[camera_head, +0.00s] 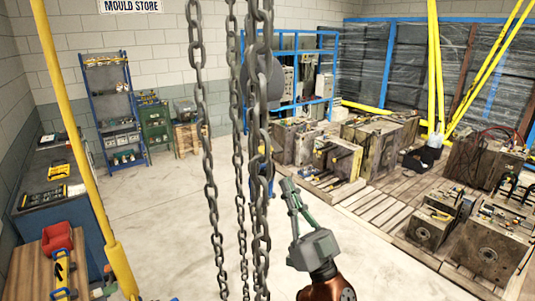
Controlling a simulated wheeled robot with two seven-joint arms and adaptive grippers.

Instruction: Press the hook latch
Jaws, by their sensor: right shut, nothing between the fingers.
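I cannot make out a hook or its latch in the head view. Several heavy grey chains (208,190) hang down in front of me through the middle of the picture. A dark grey rounded shape (275,75) shows partly behind the thickest chain; I cannot tell what it is. My right gripper (289,187) points upward just right of the chains. Its grey-green fingers are together with nothing between them, and it looks apart from the chain. My left gripper is out of view.
A yellow post (85,170) stands at the left beside a wooden bench (28,268) and a dark cabinet (45,190). A blue shelf rack (112,110) is at the back. Mould blocks (337,158) sit on pallets at the right. The floor (165,225) between is open.

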